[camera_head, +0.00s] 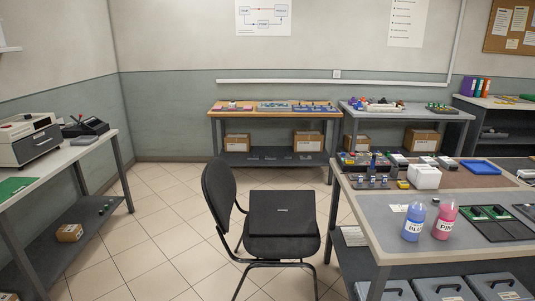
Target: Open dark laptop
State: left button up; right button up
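A dark laptop (282,213) rests on the seat of a black chair (219,193) in the middle of the room. It looks closed, with a small light mark on its lid. The chair's backrest is on the left side and partly overlaps the seat area from this view. Neither of my grippers shows in the head view.
A workbench (372,228) at the right holds a blue bottle (413,222), a pink bottle (445,219) and boards, with grey cases below. A bench with a printer-like machine (28,139) stands at the left. The tiled floor (166,212) left of the chair is free.

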aim_at(271, 212)
jog(key=i, duration=1.95)
jog(key=i+j+z, duration=0.1)
jog(key=j+z, duration=0.15)
jog(key=j, duration=0.25)
jog(key=j+z, duration=0.2)
jog(key=j, duration=0.25)
jog(key=i+l+u, duration=0.45)
jog(key=i+l, duration=0.15)
jog(key=l, duration=0.25)
jog(key=j+u, duration=0.1)
jog(key=u, duration=1.5)
jog(key=i+j, duration=0.15)
jog(key=j, duration=0.25)
jog(key=i+j+u, duration=0.1)
jog(key=j, duration=0.25)
jog(key=i+j+u, duration=0.1)
jog(key=j, duration=0.3)
jog(key=i+j, duration=0.3)
jog(key=i+j+u, duration=0.1)
jog(key=j, duration=0.3)
jog(key=i+z, duration=0.85)
jog(key=i+j+z, duration=0.25)
jog(key=z, duration=0.15)
jog(key=i+l+z, duration=0.15)
jog(key=i+z, duration=0.2)
jog(key=i, duration=0.65)
jog(key=i+j+z, duration=0.1)
jog(key=i+z, duration=0.25)
jog(key=i, duration=0.6)
